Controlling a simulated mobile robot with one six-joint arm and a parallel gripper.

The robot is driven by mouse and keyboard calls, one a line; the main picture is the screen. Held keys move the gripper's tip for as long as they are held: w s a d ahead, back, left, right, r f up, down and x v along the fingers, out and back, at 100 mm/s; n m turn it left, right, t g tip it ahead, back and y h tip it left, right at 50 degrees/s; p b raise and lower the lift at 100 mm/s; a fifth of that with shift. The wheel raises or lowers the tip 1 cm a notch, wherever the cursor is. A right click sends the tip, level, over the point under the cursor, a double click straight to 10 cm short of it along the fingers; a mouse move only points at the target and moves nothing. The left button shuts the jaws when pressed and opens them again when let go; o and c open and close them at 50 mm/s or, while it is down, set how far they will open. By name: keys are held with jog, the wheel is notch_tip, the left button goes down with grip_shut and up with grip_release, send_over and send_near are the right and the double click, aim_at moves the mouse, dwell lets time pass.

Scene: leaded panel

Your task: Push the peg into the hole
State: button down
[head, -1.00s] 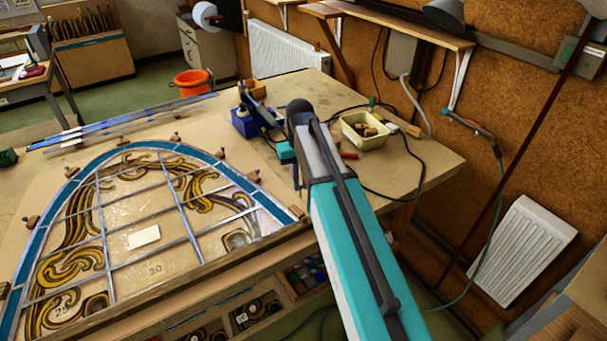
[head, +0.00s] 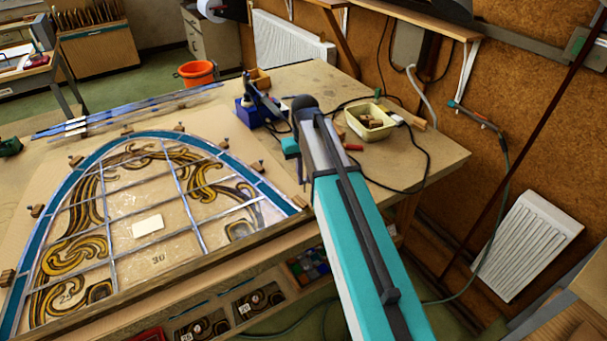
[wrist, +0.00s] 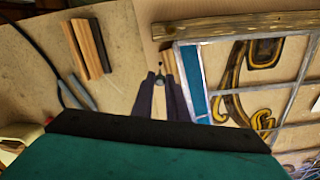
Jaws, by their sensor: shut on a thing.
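My gripper (wrist: 160,78) is shut on a small grey, rounded piece between its two dark fingertips in the wrist view, which I take to be the peg (wrist: 159,82). It is too small to make out its shape or tilt. The fingertips are close over the pale board, beside a corner of the leaded panel (wrist: 194,85). A tiny dark spot just beyond the tips may be the hole; I cannot tell. In the head view my arm hides most of the gripper, near the right corner of the panel (head: 150,229).
A wooden batten (head: 180,265) edges the panel, with several small wooden blocks around its curve. A cream tub (head: 370,122), cables and a blue stand (head: 250,112) occupy the bench's far side.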

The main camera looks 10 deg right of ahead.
aim_at(305, 180)
jog(key=shift+f+b, duration=0.7)
jog(key=shift+f, duration=1.1)
jog(key=shift+f, duration=1.1)
dwell(1.6)
jog(key=c, duration=1.7)
grip_release()
jog(key=shift+o, duration=0.2)
jog(key=shift+r, duration=0.1)
jog(key=shift+r+p, duration=0.55)
jog(key=shift+r, duration=0.55)
notch_tip(305, 180, up, 10)
jog(key=shift+f+p, duration=0.15)
jog(key=shift+p, duration=1)
jog(key=shift+r, duration=0.9)
